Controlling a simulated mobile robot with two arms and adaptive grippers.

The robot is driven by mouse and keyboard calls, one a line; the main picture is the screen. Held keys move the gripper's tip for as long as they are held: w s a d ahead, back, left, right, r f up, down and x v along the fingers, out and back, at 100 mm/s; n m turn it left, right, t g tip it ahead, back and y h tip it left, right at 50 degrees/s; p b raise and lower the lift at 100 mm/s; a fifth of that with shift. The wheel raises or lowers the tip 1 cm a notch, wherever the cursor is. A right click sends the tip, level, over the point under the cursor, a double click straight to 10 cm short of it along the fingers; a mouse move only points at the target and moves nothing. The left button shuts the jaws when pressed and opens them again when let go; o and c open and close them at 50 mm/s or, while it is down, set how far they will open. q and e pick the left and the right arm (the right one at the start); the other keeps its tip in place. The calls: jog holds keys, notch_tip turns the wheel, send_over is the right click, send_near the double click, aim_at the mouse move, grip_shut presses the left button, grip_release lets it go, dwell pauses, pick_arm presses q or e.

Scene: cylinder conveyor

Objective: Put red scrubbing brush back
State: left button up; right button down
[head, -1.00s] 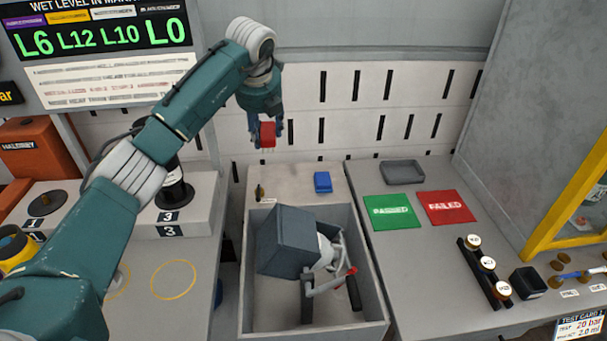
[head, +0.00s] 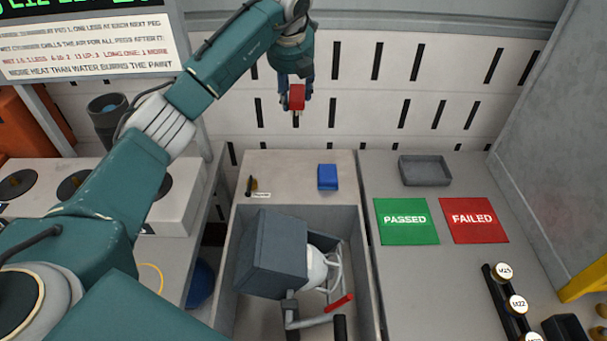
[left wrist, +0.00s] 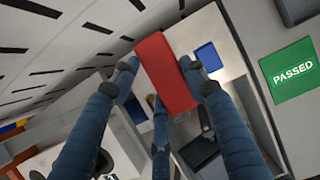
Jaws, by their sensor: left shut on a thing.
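The red scrubbing brush (head: 297,97) is a red block held in my left gripper (head: 294,92). The gripper is shut on it, well above the back of the beige surface and in front of the slotted wall. In the left wrist view the brush (left wrist: 165,72) sits between the blue-grey fingers (left wrist: 157,75), tilted. A blue block (head: 328,177) lies on the beige surface, to the right and below the brush in the head view. A small dark item with a tag (head: 251,186) is at that surface's left. My right gripper is not in view.
A grey bin (head: 229,284) holding a dark box (head: 273,253) and metal parts is in front. On the right table are a grey tray (head: 425,171), a green PASSED mat (head: 406,222) and a red FAILED mat (head: 473,220). The beige surface's middle is clear.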

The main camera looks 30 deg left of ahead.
pick_arm(q)
notch_tip(320, 180, down, 5)
jog(key=b, duration=0.4)
jog(key=shift+w+f, duration=0.1)
notch_tip(320, 180, down, 15)
jog(key=shift+r+p, duration=0.1)
jog(key=shift+p, duration=0.6)
notch_tip(320, 180, down, 5)
jog(key=shift+r, duration=0.15)
jog(key=shift+f, duration=0.2)
jog(key=o, duration=1.1)
jog(key=shift+f, duration=0.1)
